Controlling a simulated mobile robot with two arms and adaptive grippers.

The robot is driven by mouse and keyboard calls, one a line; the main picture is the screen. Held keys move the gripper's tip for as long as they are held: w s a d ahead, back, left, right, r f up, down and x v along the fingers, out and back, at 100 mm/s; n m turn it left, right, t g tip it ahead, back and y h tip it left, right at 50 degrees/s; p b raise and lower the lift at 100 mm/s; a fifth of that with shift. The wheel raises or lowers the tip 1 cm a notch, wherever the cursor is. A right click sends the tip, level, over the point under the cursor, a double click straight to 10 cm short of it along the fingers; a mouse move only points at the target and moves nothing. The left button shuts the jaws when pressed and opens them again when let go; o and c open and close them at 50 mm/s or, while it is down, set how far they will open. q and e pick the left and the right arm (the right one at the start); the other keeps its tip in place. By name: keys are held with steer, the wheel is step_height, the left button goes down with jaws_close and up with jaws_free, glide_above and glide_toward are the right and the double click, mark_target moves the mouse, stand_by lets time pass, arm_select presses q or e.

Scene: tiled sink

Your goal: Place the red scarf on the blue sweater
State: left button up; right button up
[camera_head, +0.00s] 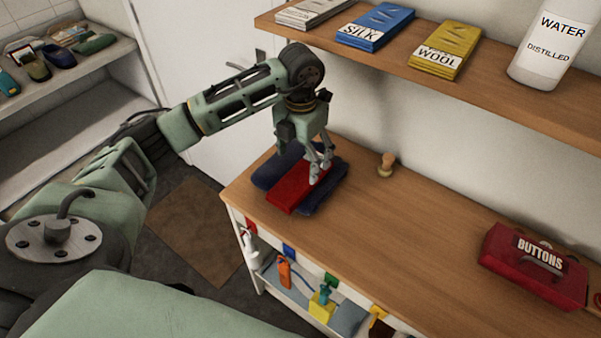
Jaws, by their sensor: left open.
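The blue sweater (325,195) lies folded on the left end of the wooden counter. The red scarf (289,195) lies on top of it, running lengthwise across its middle. My left gripper (318,173) points down right over the scarf and sweater. Its fingers are open, with the tips at or just above the scarf; I cannot tell whether they touch it. The gripper and wrist hide the far part of the sweater and the scarf's far end. My right gripper does not show.
A small wooden-topped object (386,164) stands right of the sweater. A red BUTTONS box (535,265) sits at the counter's right. The shelf (480,88) above holds packets and a water bottle (552,45). The middle of the counter (420,230) is clear.

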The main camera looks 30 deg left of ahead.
mark_target(301, 176)
arm_select(q)
step_height(301, 176, up, 7)
steer(key=b, duration=0.1)
steer(key=shift+f+b, duration=0.15)
steer(key=shift+b, duration=0.15)
stand_by(0.4)
